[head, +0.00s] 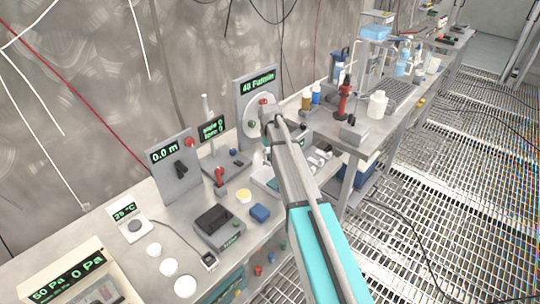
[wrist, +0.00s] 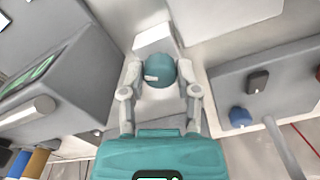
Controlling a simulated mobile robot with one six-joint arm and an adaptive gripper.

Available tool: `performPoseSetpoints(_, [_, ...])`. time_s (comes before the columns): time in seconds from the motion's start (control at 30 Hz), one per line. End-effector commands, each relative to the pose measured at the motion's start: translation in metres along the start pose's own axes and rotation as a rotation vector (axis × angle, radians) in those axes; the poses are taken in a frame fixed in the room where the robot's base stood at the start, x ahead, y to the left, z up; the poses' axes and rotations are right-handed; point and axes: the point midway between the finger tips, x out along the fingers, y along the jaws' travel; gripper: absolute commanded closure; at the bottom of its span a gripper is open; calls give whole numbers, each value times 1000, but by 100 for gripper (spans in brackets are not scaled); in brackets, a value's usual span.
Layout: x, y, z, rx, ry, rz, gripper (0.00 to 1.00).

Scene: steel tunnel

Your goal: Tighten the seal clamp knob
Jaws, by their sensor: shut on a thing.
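The teal round knob (wrist: 163,70) with a small pale mark shows in the wrist view, taken to be the seal clamp knob. It sits in front of a pale block. My gripper (wrist: 158,84) has one finger on each side of it and is shut on it. In the head view my gripper (head: 272,118) is at the back of the bench, beside the upright panel with a green display (head: 258,82) that seems to read 40 Pa/min. The knob cannot be made out there; my gripper and arm hide that spot.
Left of my arm stand a panel reading 0.0 m (head: 165,153) with a black lever, a small display post (head: 212,128) and a red-topped handle (head: 219,177). Bottles (head: 377,104) stand on the farther bench. Metal grating floor lies right.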

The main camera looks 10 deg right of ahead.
Motion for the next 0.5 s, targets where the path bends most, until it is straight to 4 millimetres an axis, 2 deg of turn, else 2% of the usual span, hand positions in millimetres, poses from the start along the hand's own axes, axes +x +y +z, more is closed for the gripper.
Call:
performPoseSetpoints(0.27, [0, -1, 0, 17, 0, -2, 100])
performPoseSetpoints(0.5, [0, -1, 0, 102, -1, -2, 100])
